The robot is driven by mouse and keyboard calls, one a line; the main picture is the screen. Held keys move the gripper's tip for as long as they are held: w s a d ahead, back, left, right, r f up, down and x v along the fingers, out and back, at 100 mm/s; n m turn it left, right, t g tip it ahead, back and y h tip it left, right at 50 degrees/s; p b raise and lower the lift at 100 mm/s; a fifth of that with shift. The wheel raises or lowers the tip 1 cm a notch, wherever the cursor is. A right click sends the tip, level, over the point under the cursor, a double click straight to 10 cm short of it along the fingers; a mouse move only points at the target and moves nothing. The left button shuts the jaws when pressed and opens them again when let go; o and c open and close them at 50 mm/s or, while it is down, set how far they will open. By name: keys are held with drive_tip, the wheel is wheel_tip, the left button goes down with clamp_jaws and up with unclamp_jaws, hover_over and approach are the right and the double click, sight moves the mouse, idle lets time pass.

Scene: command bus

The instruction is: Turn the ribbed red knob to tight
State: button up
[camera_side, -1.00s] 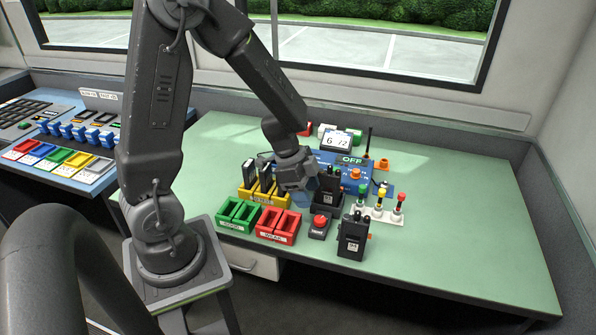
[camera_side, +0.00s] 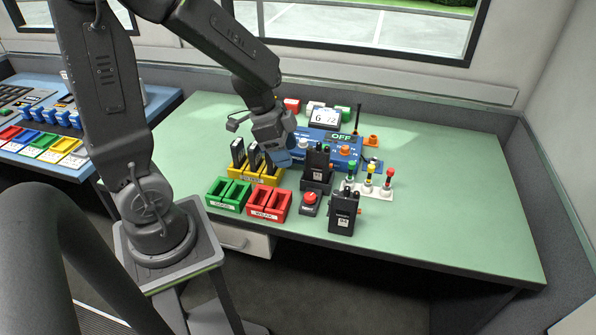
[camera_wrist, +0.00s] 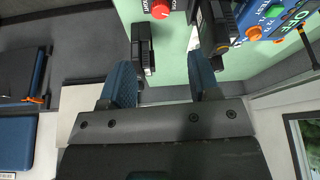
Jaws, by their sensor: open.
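The ribbed red knob (camera_side: 311,197) sits on top of a small dark box near the front edge of the green table, right of the red bins. In the wrist view the red knob (camera_wrist: 160,10) is at the top, partly cut off by the frame edge, beyond my fingers. My gripper (camera_side: 284,160) is above the table, behind and left of the knob, apart from it. In the wrist view its two blue fingers (camera_wrist: 163,80) are spread with nothing between them. The knob's pointer and marked setting are too small to read.
A black radio (camera_side: 317,165) stands close right of my gripper, and another radio (camera_side: 343,212) stands right of the knob. Red bins (camera_side: 269,203), green bins (camera_side: 229,194) and a yellow rack (camera_side: 254,172) lie to the left. The table's right side is clear.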

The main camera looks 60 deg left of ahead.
sight(309, 196)
drive_tip(key=w+d+f+n, duration=0.1)
drive_tip(key=f, duration=0.3)
drive_tip(key=w+d+f+n, duration=0.1)
drive_tip(key=f, duration=0.3)
drive_tip(key=w+d+f+y, duration=0.1)
drive_tip(key=w+f, duration=0.1)
drive_tip(key=f, duration=0.2)
drive_tip(key=shift+d+f+n+t, duration=0.15)
drive_tip(key=shift+f+n+t, duration=0.15)
drive_tip(key=shift+f+n, duration=0.1)
drive_tip(key=c, duration=0.9)
drive_tip(key=m, duration=0.2)
drive_tip(key=m+g+h, duration=0.1)
drive_tip(key=m, duration=0.1)
drive_tip(key=shift+w+m+h, duration=0.1)
drive_tip(key=shift+m+h, duration=0.2)
drive_tip(key=shift+m, duration=0.1)
drive_tip(key=o, duration=0.9)
